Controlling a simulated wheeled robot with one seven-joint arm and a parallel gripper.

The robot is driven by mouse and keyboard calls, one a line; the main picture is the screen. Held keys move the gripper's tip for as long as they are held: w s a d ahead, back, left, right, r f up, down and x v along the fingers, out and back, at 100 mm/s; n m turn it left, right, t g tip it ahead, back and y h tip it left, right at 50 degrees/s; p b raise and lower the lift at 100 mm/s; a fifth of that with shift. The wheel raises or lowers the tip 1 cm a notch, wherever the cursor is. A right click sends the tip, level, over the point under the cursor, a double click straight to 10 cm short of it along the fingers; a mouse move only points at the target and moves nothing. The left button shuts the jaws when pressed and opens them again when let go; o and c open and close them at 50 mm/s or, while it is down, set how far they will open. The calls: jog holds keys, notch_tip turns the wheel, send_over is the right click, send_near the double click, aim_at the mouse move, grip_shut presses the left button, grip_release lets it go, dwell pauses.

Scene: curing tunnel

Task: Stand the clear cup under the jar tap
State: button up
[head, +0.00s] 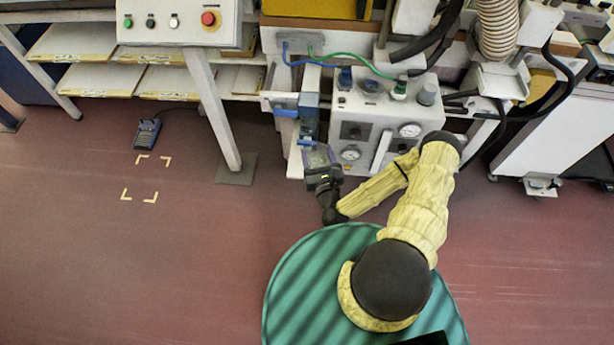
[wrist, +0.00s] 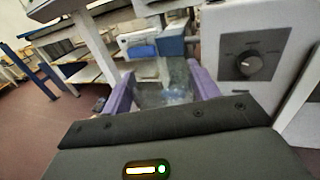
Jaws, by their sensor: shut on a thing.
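My gripper (wrist: 160,92) is shut on the clear cup (wrist: 165,97), which stands between its purple fingers in the wrist view. In the head view my gripper (head: 319,158) is at the left front of the white cabinet, and the cup is hard to make out there. The blue-grey jar (head: 309,104) hangs at the cabinet's left side, with a blue tap (head: 306,142) low on it. The cup is close to the tap, just in front of or below it. I cannot tell whether they touch. A blue part of the jar (wrist: 172,43) shows beyond the cup.
The white cabinet (head: 365,118) with gauges and knobs stands close to the right of my gripper; its black knob (wrist: 248,64) shows in the wrist view. Open floor lies left.

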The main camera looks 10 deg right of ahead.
notch_tip(320, 180, down, 25)
jog(key=s+b, duration=0.2)
jog(key=b, duration=2.7)
jog(key=shift+s+d+b, duration=0.2)
jog(key=shift+s+b, duration=0.1)
jog(key=shift+s, duration=0.1)
jog(key=shift+w, duration=0.1)
jog(key=w+b, duration=0.3)
jog(key=w, duration=1.4)
jog(key=shift+f, duration=0.1)
jog(key=shift+w+f+b, duration=0.2)
jog(key=shift+f+b, duration=0.4)
jog(key=shift+f, duration=0.25)
jog(key=shift+w+f+b, duration=0.2)
jog(key=shift+f+b, duration=0.35)
jog(key=shift+f, duration=0.3)
jog(key=shift+f, duration=0.1)
